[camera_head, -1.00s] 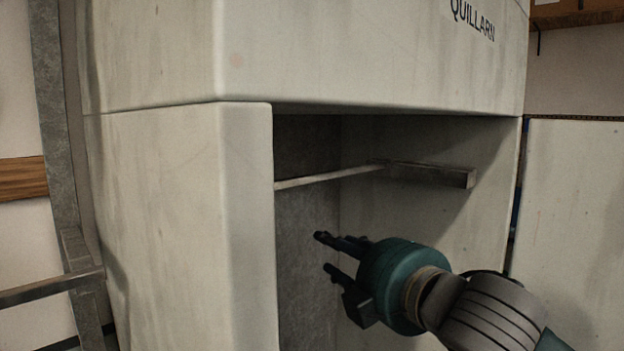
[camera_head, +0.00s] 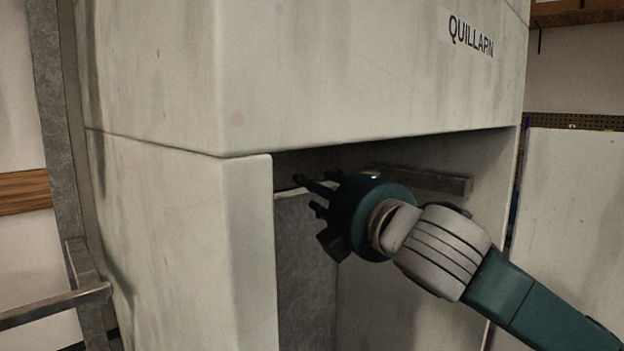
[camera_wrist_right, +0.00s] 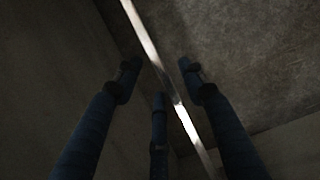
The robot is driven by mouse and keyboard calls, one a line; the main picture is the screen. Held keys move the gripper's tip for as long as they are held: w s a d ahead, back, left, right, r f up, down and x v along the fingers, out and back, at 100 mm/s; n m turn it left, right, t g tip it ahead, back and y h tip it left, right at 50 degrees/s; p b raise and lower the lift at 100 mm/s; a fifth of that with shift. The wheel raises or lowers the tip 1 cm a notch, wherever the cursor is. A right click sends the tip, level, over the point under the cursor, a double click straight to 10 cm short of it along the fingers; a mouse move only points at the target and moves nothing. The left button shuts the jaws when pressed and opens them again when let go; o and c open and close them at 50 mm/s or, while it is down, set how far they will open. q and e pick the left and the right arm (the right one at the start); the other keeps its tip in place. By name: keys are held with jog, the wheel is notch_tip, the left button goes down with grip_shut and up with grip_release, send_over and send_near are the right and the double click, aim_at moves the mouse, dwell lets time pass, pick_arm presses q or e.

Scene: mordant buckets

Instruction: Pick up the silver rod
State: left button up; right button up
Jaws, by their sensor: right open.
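The silver rod (camera_head: 284,194) lies across the opening of the pale cabinet. In the head view only a short piece shows, left of my right gripper (camera_head: 308,192), which hides the rest. In the right wrist view the rod (camera_wrist_right: 148,48) runs diagonally between the spread fingers of the right gripper (camera_wrist_right: 158,72). The right gripper is open, with its fingertips around the rod's line. I cannot tell whether any finger touches it. My left gripper is not in view.
A grey bar-like bracket (camera_head: 430,180) sits on the inner wall, just behind the right gripper. The cabinet's upper block (camera_head: 370,75) overhangs the opening closely. Its left front wall (camera_head: 248,260) stands beside the fingers. The space below in the opening is clear.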

jog(key=x, duration=0.2)
jog(key=shift+w+a+r+p, duration=0.1)
jog(key=shift+w+r+p, duration=0.05)
jog(key=shift+w+p, duration=0.25)
jog(key=shift+w+a, duration=0.25)
jog(key=shift+w, duration=0.05)
jog(key=shift+s+d, duration=0.1)
jog(key=c, duration=0.6)
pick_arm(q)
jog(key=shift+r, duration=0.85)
pick_arm(e)
grip_shut()
